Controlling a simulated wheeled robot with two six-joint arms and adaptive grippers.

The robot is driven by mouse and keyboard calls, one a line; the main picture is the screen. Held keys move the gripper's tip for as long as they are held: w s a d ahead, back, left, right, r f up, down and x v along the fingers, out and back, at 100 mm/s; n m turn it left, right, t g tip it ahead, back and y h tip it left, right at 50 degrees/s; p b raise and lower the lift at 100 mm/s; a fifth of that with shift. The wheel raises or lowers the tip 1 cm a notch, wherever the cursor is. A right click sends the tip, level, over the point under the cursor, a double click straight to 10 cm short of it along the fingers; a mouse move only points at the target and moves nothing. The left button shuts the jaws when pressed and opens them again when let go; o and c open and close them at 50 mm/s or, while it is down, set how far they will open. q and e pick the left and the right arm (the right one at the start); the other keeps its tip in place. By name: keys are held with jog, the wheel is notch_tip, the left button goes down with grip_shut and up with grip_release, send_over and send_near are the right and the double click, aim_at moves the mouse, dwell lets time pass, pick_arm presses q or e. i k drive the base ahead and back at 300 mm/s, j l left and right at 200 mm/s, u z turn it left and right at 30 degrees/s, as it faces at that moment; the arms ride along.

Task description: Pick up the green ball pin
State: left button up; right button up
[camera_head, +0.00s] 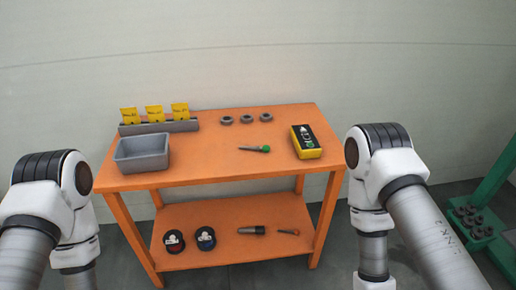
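The green ball pin (265,148) lies on the top of the orange table, right of the middle. Its green ball end points right and its thin dark shaft points left. Nothing touches it. My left arm comes in at the left edge and my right arm stands right of the table. Both bend down at the elbow, and both grippers are below the picture and out of view.
On the orange table (215,172), a grey bin (142,165) stands left, a rack with yellow cards (154,114) behind it. Three grey rings (246,119) lie at the back, a yellow-black box (306,142) right. The lower shelf (219,252) holds tins and tools. A green stand (490,195) is far right.

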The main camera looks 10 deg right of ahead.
aim_at(266, 148)
jog(key=i+l, duration=0.1)
jog(key=l, duration=0.3)
jog(key=i+l+u, duration=0.1)
jog(key=l, duration=0.3)
jog(key=i+l, duration=0.1)
jog(key=l, duration=0.35)
jog(key=i+l+u, duration=0.1)
jog(key=l, duration=0.3)
